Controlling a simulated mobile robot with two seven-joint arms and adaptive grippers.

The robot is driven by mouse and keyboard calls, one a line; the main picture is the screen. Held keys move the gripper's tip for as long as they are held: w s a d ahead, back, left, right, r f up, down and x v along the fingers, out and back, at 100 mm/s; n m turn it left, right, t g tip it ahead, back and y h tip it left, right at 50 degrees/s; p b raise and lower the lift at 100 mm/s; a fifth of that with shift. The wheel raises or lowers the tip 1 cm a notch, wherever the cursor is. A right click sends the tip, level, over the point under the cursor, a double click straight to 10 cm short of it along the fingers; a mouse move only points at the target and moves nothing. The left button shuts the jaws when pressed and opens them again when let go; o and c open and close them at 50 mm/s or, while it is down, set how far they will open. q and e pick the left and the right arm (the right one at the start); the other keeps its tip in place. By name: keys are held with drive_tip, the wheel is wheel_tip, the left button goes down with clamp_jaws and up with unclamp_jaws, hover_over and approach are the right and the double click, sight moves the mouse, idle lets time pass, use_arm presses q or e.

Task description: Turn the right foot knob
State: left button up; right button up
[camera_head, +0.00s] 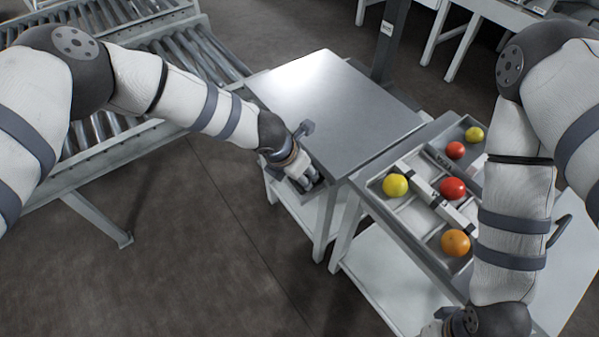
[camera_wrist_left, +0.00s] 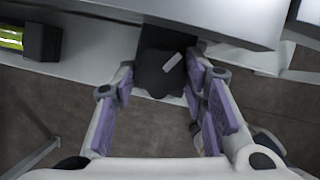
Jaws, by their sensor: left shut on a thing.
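The steel-topped table (camera_head: 330,100) stands in the middle of the head view. My left gripper (camera_head: 308,180) is low at its front side, below the top. In the left wrist view its two purple-padded fingers (camera_wrist_left: 162,82) are shut on a dark foot knob (camera_wrist_left: 153,82) with a pale mark on top. Whether this is the right one of the foot knobs cannot be told. In the head view the gripper hides the knob. My right gripper (camera_head: 450,325) is partly cut off at the bottom edge, and its fingers do not show clearly.
A roller conveyor (camera_head: 200,50) runs at the left. A green-yellow strip (camera_wrist_left: 12,38) beside a black block shows in the wrist view. The floor in front is clear.

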use_arm(q)
drive_tip(key=shift+r+n+t+y, duration=0.1)
drive_tip(key=shift+n+t+y, duration=0.2)
drive_tip(key=shift+n, duration=0.8)
drive_tip(key=o, duration=0.8)
drive_tip(key=shift+o, duration=0.2)
